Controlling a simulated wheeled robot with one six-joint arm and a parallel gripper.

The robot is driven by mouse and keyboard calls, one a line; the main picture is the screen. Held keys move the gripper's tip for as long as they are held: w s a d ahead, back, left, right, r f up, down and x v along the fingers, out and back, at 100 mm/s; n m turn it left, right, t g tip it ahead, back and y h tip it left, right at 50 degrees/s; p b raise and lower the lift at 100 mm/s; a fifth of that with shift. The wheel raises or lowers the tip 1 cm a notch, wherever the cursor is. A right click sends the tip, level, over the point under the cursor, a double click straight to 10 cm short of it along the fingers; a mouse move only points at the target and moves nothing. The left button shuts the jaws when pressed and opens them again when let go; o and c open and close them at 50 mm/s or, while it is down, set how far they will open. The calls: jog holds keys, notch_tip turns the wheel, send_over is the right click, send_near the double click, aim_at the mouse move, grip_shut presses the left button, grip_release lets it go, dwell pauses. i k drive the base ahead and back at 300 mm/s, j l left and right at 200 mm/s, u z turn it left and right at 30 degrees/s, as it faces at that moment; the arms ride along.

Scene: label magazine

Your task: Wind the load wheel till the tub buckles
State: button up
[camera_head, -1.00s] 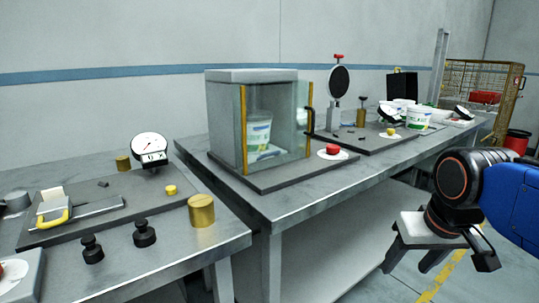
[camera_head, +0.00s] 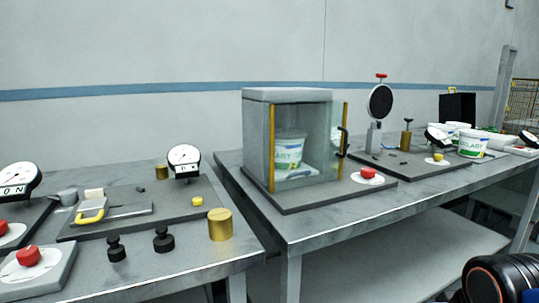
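A white tub with a green and blue label (camera_head: 289,150) stands upright inside a grey cabinet (camera_head: 257,140) with a clear front, on the right-hand bench. The tub's walls look straight, seen through the clear panel. A dark upright disc with a red knob on top (camera_head: 381,101) stands on a post to the right of the cabinet; I cannot tell for sure whether it is the load wheel. Only a black rounded part of my arm shows at the bottom right corner, well away from both. My gripper's fingers are out of the picture.
A red button (camera_head: 368,173) sits before the cabinet's right side. More tubs (camera_head: 473,144) stand farther right. The left bench holds a dial gauge (camera_head: 184,158), a brass cylinder (camera_head: 220,224), black weights (camera_head: 163,239) and a yellow-handled slide (camera_head: 92,215). A gap separates the benches.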

aim_at(367, 173)
jog(key=i+l+u, duration=0.1)
jog(key=l+u, duration=0.35)
jog(key=l, duration=0.2)
jog(key=l+u, duration=0.45)
jog(key=l, duration=0.2)
